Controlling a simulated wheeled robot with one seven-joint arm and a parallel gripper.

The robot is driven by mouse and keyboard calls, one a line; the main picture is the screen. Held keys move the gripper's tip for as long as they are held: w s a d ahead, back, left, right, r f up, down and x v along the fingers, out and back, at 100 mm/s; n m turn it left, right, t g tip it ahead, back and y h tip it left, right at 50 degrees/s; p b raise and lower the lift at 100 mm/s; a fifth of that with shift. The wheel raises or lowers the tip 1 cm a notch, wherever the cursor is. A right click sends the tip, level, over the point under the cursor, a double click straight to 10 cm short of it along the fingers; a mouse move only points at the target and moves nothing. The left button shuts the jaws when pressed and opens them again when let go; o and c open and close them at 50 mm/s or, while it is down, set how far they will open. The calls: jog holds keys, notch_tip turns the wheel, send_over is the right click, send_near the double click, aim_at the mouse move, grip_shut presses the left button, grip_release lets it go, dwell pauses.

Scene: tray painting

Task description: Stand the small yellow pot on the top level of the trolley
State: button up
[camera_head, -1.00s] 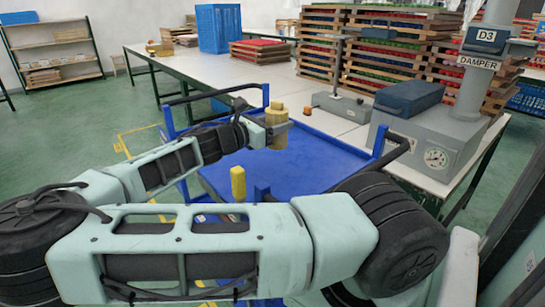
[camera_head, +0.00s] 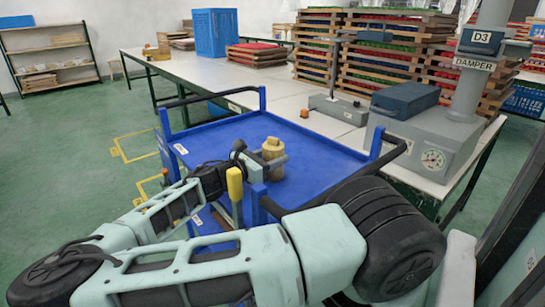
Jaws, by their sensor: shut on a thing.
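The small yellow pot (camera_head: 272,149) is upright, a tan-yellow cylinder with a narrower top. My gripper (camera_head: 276,161) is shut on it, reaching in from the left and hiding part of its side. The trolley's blue top level (camera_head: 318,160) lies under and around the pot. The pot's base is at or very close to this surface, near its front left part; I cannot tell whether it touches.
Black handles (camera_head: 212,97) edge the trolley. Behind it, a white table (camera_head: 270,84) carries stacked trays (camera_head: 330,45), a blue crate (camera_head: 215,32) and a grey machine (camera_head: 436,140).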

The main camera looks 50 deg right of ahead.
jog(key=o, duration=1.3)
jog(key=shift+o, duration=0.2)
jog(key=v, duration=1.2)
jog(key=shift+r+b, duration=0.1)
jog(key=shift+b, duration=0.25)
